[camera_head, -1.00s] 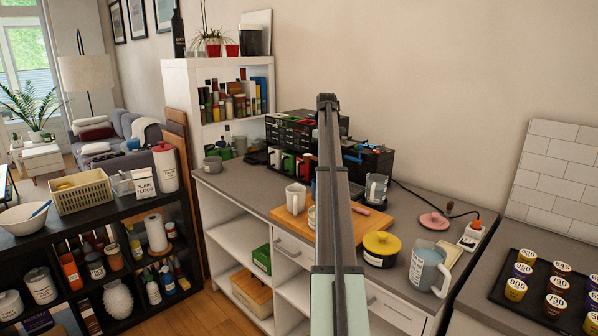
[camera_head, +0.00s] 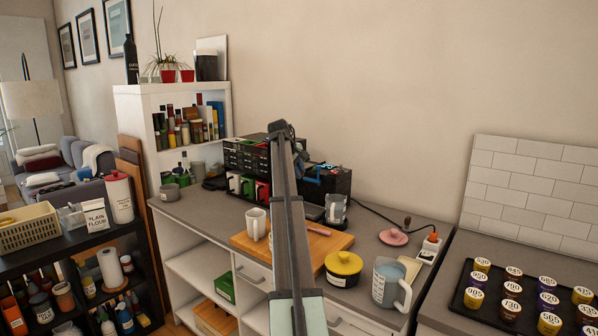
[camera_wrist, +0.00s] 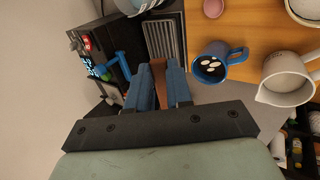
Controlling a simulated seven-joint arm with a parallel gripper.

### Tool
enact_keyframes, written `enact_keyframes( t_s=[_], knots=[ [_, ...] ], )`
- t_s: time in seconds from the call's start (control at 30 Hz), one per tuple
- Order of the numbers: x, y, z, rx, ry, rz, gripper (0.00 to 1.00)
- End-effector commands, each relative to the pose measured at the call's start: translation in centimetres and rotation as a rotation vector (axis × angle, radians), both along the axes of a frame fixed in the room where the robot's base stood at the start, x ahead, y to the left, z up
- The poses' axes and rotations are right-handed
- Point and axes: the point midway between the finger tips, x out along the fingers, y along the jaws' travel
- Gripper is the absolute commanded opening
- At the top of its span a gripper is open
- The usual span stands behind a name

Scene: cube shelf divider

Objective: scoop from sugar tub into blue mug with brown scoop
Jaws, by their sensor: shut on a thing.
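My gripper (camera_wrist: 159,78) is shut on a thin brown strip, the brown scoop (camera_wrist: 158,88), in the wrist view. The scoop's far end is hard to make out. The blue mug (camera_wrist: 236,55) stands upright to the right of my fingers, apart from them, at the edge of the wooden board. It holds dark liquid with several white pieces floating. A white round container (camera_wrist: 305,14) is cut off at the top right; I cannot tell whether it is the sugar tub. In the head view my arm hides the gripper, scoop and blue mug.
A white spouted mug (camera_wrist: 288,82) stands near the blue mug. On the counter are the wooden board (camera_head: 323,246), a lidded yellow pot (camera_head: 343,265), a measuring jug (camera_head: 388,282), a pink dish (camera_head: 393,237) and the coffee machine (camera_head: 327,184). A pod tray (camera_head: 462,297) is at right.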

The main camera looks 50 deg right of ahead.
Motion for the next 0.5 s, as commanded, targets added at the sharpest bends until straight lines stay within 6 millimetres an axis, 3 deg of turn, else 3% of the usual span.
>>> enact_keyframes(
  t_s=[0.5],
  knots=[
    [-0.1,1.5,-1.6,-0.533,0.001,0.004,0.00]
  ],
)
